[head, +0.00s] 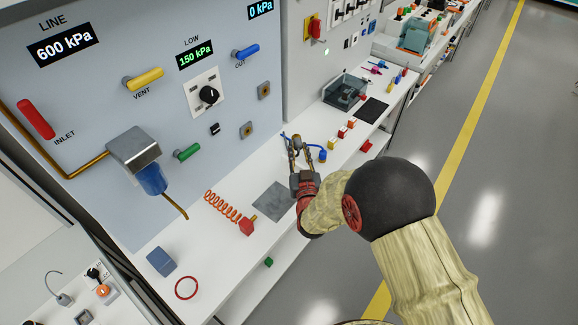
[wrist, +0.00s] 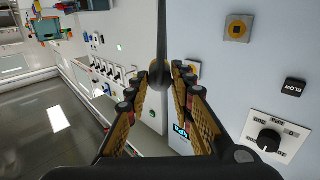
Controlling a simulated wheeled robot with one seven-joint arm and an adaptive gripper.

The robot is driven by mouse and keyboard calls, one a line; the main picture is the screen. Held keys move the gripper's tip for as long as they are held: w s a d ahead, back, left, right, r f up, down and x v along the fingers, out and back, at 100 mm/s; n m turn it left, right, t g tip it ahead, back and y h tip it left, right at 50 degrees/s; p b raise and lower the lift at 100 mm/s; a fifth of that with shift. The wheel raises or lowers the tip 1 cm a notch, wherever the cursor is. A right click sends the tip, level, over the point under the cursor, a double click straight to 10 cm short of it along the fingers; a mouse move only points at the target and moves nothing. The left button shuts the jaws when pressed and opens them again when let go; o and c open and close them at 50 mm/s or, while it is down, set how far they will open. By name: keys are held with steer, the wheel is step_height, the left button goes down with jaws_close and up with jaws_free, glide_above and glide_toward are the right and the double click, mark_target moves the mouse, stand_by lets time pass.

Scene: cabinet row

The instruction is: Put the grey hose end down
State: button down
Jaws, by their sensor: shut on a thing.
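My gripper (head: 296,141) is above the white counter, close to the panel, with its fingers toward the panel. In the wrist view, a dark grey hose end (wrist: 162,42) runs from the top edge down between the fingertips (wrist: 163,76), and the gripper is shut on it. The hose end is hard to make out in the head view, where the fingers cover it. A flat grey mat (head: 270,203) lies on the counter to the lower left of my gripper, with nothing on it.
An orange coiled hose (head: 222,204) with a red end (head: 248,227) lies left of the mat. A blue cylinder (head: 323,156) stands right of my gripper. Small red and yellow parts (head: 342,131) lie farther right. A red ring (head: 186,288) and a blue box (head: 161,262) lie at lower left.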

steer(key=w+a+f+b, duration=0.1)
steer(key=a+f+b, duration=0.1)
steer(key=f, duration=0.5)
steer(key=shift+a+b, duration=0.3)
steer(key=shift+a, duration=0.3)
steer(key=shift+f+b, duration=0.4)
steer(key=shift+b, duration=0.05)
steer(key=shift+f, duration=0.1)
steer(key=c, duration=1.6)
jaws_free()
steer(key=shift+o, duration=0.3)
